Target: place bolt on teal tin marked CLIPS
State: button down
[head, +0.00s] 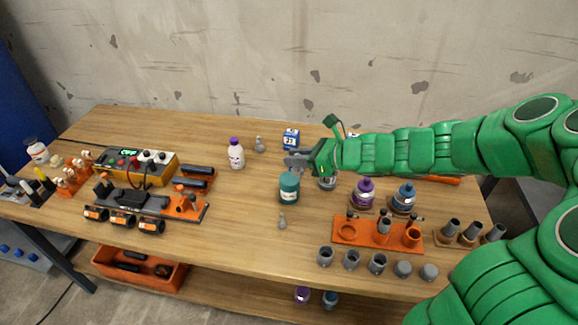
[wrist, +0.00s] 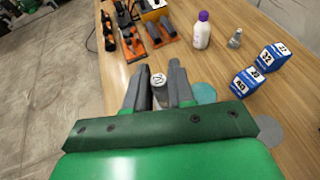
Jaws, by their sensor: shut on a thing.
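My gripper (head: 298,160) is above the table near the teal tin, its fingers pointing left in the head view. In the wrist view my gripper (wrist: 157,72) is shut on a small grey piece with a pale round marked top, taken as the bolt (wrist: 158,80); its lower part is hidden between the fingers. The teal tin (head: 289,188) stands upright just below and in front of the gripper in the head view. In the wrist view its round teal top (wrist: 205,93) shows right of the fingers, partly covered. Its lettering is too small to read.
A purple-capped white bottle (head: 236,155), a small grey piece (head: 259,146) and blue numbered blocks (head: 291,137) stand behind. Another grey piece (head: 282,222) is in front of the tin. Purple (head: 364,192) and blue (head: 404,197) bottles and an orange rack (head: 350,232) are to the right.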

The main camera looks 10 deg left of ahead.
jog(key=shift+w+a+f, duration=0.6)
jog(key=shift+w+f, duration=0.65)
jog(key=shift+w, duration=0.15)
jog(key=shift+w+a+f, duration=0.65)
jog(key=shift+w+f, duration=0.65)
jog(key=shift+w, duration=0.05)
jog(key=shift+w+a+f, duration=0.6)
jog(key=shift+w+f, duration=0.65)
jog(key=shift+w, duration=0.15)
jog(key=shift+w+f, duration=0.1)
jog(key=shift+f, duration=1.55)
jog(key=shift+f, duration=0.1)
jog(key=c, duration=1)
grip_release()
jog(key=shift+o, duration=0.2)
